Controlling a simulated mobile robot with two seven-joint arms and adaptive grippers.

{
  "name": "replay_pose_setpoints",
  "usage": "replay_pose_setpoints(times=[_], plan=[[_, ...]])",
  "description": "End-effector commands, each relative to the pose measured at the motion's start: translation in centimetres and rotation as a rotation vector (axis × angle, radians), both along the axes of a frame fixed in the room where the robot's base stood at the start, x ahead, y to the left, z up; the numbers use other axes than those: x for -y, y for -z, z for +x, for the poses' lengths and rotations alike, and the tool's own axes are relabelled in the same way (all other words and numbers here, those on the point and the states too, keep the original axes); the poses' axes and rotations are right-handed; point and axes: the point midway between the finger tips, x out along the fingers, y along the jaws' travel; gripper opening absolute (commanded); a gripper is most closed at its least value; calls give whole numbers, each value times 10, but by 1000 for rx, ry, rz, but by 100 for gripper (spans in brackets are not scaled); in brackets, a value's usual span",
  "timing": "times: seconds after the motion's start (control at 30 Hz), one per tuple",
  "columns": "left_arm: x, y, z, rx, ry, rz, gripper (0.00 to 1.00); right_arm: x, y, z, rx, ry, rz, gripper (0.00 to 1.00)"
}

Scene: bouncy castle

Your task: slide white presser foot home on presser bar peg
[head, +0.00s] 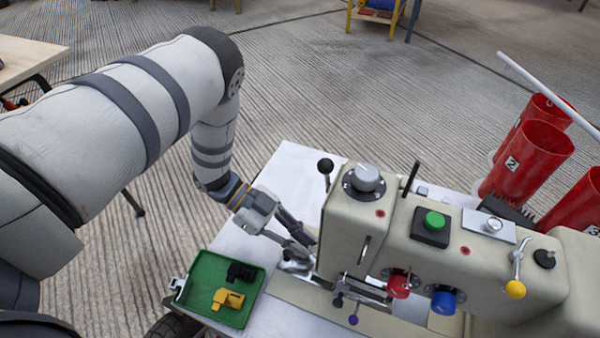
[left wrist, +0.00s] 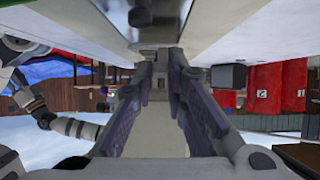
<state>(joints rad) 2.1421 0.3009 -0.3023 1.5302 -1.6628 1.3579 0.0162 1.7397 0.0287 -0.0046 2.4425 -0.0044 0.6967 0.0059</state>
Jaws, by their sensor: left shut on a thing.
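The white presser foot (left wrist: 156,135) shows as a pale piece between the fingers in the left wrist view. My left gripper (head: 300,247) is shut on it, low beside the left end of the cream sewing machine (head: 340,225). In the left wrist view the gripper's two fingers (left wrist: 157,95) point up at the machine's pale underside. The presser bar peg is not clear in either view; fingers and machine head cover that area. I cannot tell how far the foot sits on the peg. My right gripper is not in view.
A green tray (head: 201,308) with a black foot (head: 241,273) and a yellow foot (head: 229,299) lies left of the machine. The white table (head: 290,165) is bare behind the gripper. Levers and knobs line the machine's front. Red cups (head: 527,160) stand at the right.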

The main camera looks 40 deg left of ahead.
Motion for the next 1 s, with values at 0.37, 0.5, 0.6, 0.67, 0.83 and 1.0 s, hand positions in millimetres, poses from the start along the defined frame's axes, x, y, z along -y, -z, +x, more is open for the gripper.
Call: replay_pose_setpoints(times=[0.37,0.5,0.6,0.67,0.83,1.0], plan=[[0,0,0,0,-4,0,0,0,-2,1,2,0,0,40],[1,0,0,0,-4,0,0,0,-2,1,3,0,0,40],[3,0,1,0,-4,0,0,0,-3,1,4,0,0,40],[4,0,1,0,-4,0,0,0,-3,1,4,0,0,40],[9,0,2,0,-4,0,0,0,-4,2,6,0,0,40],[13,0,3,-1,-3,0,0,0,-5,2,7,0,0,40]])
